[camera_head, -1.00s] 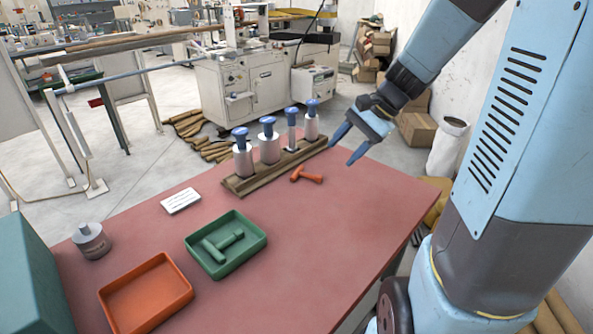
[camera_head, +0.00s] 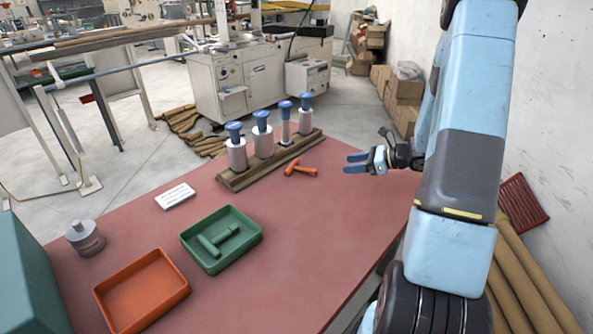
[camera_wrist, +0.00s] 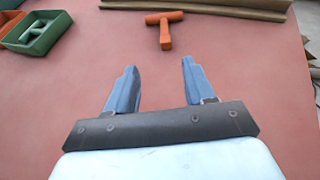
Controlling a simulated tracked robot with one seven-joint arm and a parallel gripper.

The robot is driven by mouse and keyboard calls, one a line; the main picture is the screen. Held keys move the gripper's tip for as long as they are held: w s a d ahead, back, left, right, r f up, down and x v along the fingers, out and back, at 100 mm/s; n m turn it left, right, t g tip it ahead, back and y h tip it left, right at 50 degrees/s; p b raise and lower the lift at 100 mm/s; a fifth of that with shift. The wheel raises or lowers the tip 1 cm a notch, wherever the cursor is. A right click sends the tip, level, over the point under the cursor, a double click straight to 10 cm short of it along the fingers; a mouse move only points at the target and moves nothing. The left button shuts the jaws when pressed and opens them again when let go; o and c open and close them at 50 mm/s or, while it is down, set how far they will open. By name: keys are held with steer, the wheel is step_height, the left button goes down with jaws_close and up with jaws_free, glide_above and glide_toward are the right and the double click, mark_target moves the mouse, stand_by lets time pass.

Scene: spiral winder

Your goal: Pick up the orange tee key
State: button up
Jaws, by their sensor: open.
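The orange tee key (camera_head: 300,169) lies on the red table top (camera_head: 300,235), just in front of the wooden rack. In the wrist view the tee key (camera_wrist: 165,27) is ahead of the fingers, with its crossbar on the far side and its stem pointing towards me. My gripper (camera_head: 345,163) is open and empty, to the right of the tee key in the head view and apart from it. In the wrist view my gripper's two blue fingers (camera_wrist: 158,68) are spread, with bare table between them.
A wooden rack (camera_head: 235,183) with several blue-topped cylinders stands behind the tee key. A green tray (camera_head: 254,240) holds a green tee key (camera_head: 219,240). An orange tray (camera_head: 176,301), a white card (camera_head: 175,196) and a grey weight (camera_head: 86,239) are at the left. The right of the table is clear.

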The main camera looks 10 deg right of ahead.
mark_target(315, 170)
steer(key=shift+w+d+f, duration=0.15)
steer(key=shift+d+f, duration=0.05)
steer(key=shift+f, duration=0.2)
steer(key=shift+w+a+f+m, duration=0.15)
steer(key=shift+f+m, duration=0.05)
steer(key=shift+m, duration=0.1)
steer(key=x, duration=1.3)
steer(key=shift+w, duration=0.15)
steer(key=shift+c, duration=0.3)
jaws_close()
